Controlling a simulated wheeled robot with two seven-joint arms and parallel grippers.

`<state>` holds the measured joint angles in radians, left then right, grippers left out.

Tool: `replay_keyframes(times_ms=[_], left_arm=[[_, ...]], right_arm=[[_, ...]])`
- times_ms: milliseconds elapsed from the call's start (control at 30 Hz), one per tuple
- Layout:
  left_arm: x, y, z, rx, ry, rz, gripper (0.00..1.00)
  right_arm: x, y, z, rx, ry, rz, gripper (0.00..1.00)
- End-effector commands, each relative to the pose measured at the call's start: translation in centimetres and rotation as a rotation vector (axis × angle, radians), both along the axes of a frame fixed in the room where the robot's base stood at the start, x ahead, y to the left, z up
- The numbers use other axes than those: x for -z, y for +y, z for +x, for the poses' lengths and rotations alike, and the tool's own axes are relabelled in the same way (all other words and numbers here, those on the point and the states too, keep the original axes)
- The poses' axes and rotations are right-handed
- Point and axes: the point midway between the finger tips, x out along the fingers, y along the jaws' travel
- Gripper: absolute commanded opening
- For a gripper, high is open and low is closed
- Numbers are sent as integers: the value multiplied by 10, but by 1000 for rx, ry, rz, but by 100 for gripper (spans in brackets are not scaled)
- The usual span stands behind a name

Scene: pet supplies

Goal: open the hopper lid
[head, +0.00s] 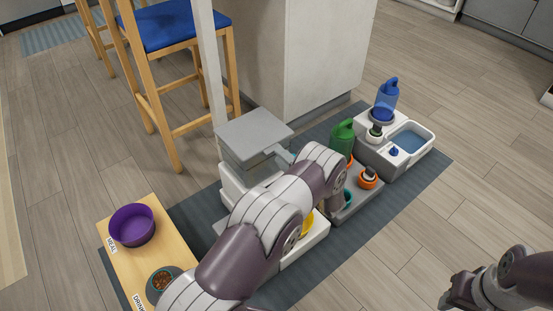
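The feeder hopper (240,172) stands on the mat beside the white cabinet, with a clear upper body and a white base. Its grey lid (253,127) lies flat on top and looks closed. A short grey bar (280,153) sticks out at the lid's right edge, close to my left wrist. My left arm reaches over the front of the hopper.
A wooden board (150,213) at the left carries a purple bowl (132,225) and a bowl of kibble (163,281). Right of the hopper stand a green container (342,137), an orange-ringed jar (368,177) and a water fountain (410,137) with a blue bottle (387,94). A stool (165,60) stands behind.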

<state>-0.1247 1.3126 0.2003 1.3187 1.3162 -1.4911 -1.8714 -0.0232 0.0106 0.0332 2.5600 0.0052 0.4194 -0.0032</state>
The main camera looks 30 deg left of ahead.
Motion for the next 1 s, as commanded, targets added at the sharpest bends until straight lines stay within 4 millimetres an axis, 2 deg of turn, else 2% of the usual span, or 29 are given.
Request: replay_keyframes(times_ms=[33, 100, 200, 467, 500, 600, 1000], left_arm=[[4, 10, 3, -4, -2, 0, 34], [3, 19, 7, -3, -1, 1, 34], [1, 26, 11, 0, -1, 0, 34], [-1, 29, 12, 1, -1, 0, 34], [-1, 29, 12, 1, -1, 0, 31], [0, 29, 12, 1, -1, 0, 0], [0, 29, 12, 1, -1, -1, 0]], right_arm=[[8, 0, 0, 0, 0, 0, 43], [11, 0, 0, 0, 0, 0, 43], [13, 0, 0, 0, 0, 0, 43], [13, 0, 0, 0, 0, 0, 43], [13, 0, 0, 0, 0, 0, 43], [13, 0, 0, 0, 0, 0, 43], [13, 0, 0, 0, 0, 0, 43]])
